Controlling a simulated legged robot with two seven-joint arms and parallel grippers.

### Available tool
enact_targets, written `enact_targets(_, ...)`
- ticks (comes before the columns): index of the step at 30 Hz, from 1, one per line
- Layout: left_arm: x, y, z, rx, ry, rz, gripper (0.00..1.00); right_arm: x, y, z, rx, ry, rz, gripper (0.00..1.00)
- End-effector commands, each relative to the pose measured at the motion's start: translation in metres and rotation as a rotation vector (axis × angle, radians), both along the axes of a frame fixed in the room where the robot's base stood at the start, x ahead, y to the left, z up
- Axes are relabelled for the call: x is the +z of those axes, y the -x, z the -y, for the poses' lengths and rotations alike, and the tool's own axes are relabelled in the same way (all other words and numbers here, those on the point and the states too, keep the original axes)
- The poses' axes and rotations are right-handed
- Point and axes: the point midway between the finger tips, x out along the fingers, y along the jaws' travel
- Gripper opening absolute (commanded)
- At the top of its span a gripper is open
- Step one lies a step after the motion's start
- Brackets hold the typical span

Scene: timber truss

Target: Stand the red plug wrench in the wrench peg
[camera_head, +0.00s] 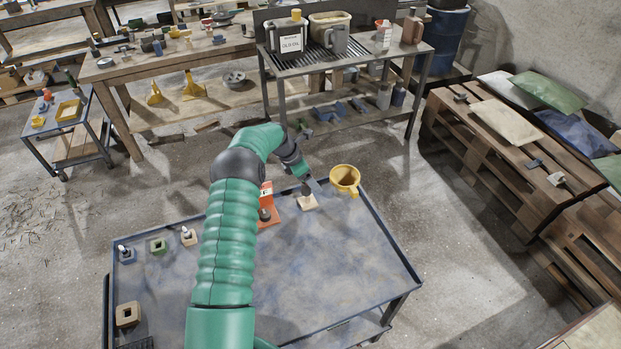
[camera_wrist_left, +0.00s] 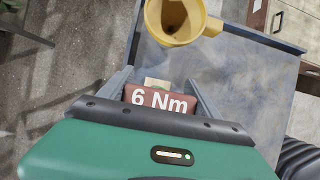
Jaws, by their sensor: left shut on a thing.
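My left gripper (camera_head: 305,188) is low over the far edge of the blue-grey table. In the left wrist view the gripper (camera_wrist_left: 160,86) is shut on the red plug wrench (camera_wrist_left: 160,99), a red piece marked "6 Nm" between the fingers. A pale tan block (camera_head: 308,203) is directly below the fingertips in the head view, and its top shows just past the red piece in the wrist view. I cannot tell whether the wrench touches it. I cannot make out which fixture is the wrench peg. My right gripper is not in view.
A yellow cup-shaped funnel (camera_head: 344,178) is close right of the gripper at the table edge. An orange-red stand (camera_head: 269,206) is close on its left. Small blocks (camera_head: 158,246) line the table's left side. The table's right half (camera_head: 350,255) is clear.

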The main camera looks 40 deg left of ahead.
Motion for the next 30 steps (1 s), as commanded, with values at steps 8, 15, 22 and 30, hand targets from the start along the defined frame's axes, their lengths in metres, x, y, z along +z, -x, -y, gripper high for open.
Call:
enact_targets(8, 0.0, -0.0001, -0.0011, 0.0, 0.0, 0.0, 0.0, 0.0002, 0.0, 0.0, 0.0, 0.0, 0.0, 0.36)
enact_targets(15, 0.0013, -0.0002, 0.0011, 0.0, -0.001, 0.001, 0.0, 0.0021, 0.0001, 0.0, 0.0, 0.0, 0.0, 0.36)
enact_targets(22, 0.0013, -0.0004, 0.008, -0.001, -0.007, 0.0, 0.0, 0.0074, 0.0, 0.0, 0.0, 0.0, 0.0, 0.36)
enact_targets(30, 0.0001, -0.0005, 0.0076, -0.001, -0.008, 0.001, 0.0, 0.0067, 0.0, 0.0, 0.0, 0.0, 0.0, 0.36)
